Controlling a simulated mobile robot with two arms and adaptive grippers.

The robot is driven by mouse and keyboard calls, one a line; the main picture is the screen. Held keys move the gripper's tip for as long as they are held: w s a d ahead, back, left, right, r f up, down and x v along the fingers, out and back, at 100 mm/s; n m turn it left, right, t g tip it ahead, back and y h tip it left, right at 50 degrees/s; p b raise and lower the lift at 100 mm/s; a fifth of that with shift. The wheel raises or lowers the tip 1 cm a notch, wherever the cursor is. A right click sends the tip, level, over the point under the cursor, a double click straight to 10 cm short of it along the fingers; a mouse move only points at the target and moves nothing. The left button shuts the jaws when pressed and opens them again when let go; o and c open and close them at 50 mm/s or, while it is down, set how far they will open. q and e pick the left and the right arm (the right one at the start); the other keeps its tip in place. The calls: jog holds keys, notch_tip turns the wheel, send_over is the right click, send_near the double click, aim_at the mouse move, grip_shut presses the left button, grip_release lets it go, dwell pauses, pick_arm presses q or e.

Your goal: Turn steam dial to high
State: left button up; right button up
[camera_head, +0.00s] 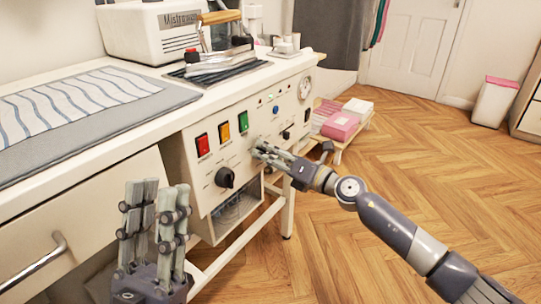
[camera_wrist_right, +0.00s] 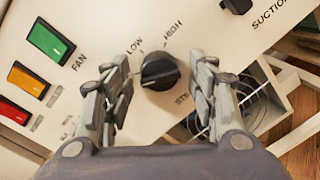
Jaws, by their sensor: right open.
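The steam dial (camera_wrist_right: 160,71) is a round black knob on the white control panel (camera_wrist_right: 70,100), with LOW and HIGH printed above it and a partly covered STEAM label below. I cannot tell exactly where it points. My right gripper (camera_head: 264,152) is open at the panel. In the right wrist view its fingers stand on either side of the dial, with gaps visible. In the head view this gripper hides the dial. My left gripper (camera_head: 152,215) is open and empty, fingers up, in front of the drawer side of the table.
Red (camera_head: 203,145), orange (camera_head: 224,132) and green (camera_head: 243,121) switches and another black knob (camera_head: 224,177) are on the panel. The suction knob (camera_wrist_right: 237,5) is near the dial. An iron (camera_head: 215,55) stands on the tabletop. The wooden floor to the right is mostly clear.

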jog(key=c, duration=1)
jog(key=shift+c, duration=0.2)
